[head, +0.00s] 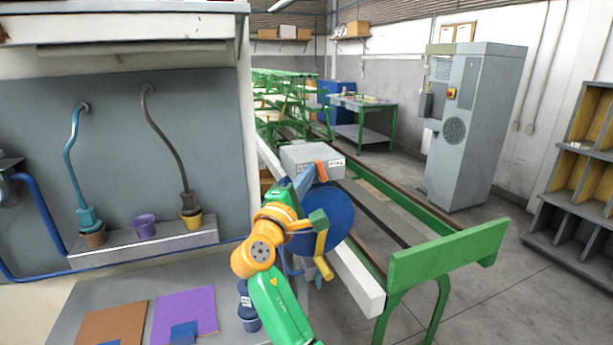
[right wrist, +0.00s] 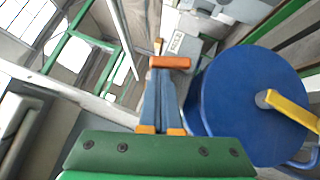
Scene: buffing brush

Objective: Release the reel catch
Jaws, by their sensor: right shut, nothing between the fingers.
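The blue reel (head: 338,212) stands beside the rail, with a yellow crank (head: 321,248) on its face. It fills the right of the right wrist view (right wrist: 245,95). Just above it is a grey box (head: 300,154) with two small labels I cannot read. An orange bar (head: 321,171), which looks like the catch, sits in front of the box; it also shows in the right wrist view (right wrist: 170,62). My right gripper (head: 311,172) is shut and empty, its blue fingertips at the bar. I cannot tell whether they touch. My left gripper is out of view.
A white beam (head: 358,283) and a green frame (head: 450,250) lie right of the reel. A wall panel with hoses and a shelf (head: 150,246) of cups is at left. A bench with coloured mats (head: 185,312) is below. Open floor lies at right.

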